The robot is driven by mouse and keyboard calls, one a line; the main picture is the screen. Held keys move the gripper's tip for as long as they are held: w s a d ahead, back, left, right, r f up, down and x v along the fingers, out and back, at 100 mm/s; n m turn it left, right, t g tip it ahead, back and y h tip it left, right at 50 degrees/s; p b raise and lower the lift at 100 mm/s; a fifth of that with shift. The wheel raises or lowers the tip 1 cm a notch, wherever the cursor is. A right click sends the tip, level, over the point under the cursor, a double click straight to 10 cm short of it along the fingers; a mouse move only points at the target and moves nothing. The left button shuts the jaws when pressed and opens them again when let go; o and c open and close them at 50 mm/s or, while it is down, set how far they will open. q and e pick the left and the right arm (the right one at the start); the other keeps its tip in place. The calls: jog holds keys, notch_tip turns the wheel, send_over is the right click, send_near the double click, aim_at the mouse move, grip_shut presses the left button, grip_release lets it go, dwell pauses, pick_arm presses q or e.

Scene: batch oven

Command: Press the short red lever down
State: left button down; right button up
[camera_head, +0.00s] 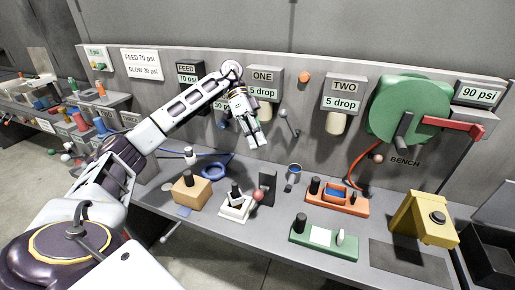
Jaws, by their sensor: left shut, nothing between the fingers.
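My left gripper (256,143) hangs, shut and empty, in front of the back panel below the sign ONE. A red ball knob (258,194) sits beside a dark upright plate (267,187) on the bench, below the gripper and apart from it. A red bar-shaped handle (452,124) sticks out to the right from the green round housing (398,105), far to the right of the gripper. I cannot tell for certain which of these is the short red lever. My right gripper is not in view.
The grey bench (262,232) holds a tan block (191,192), a white fixture (235,209), an orange tray (352,204), a green base (318,243) and a yellow block (425,220). A grey lever (289,124) and pale knobs project from the panel near my gripper.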

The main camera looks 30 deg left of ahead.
pick_arm(q)
jog(key=shift+d+f, duration=0.95)
jog(key=shift+f, duration=0.15)
jog(key=p, duration=0.1)
send_over(261, 192)
jog(key=w, duration=0.3)
jog(key=shift+f, duration=3)
jog(key=shift+s+a+f+p, duration=0.15)
jog(key=shift+s+a+f, duration=0.1)
jog(key=shift+f, duration=0.25)
jog(key=shift+s+a+f+p, duration=0.1)
jog(key=shift+a+f+p, duration=0.1)
jog(key=shift+f, duration=0.25)
jog(key=shift+w, duration=0.1)
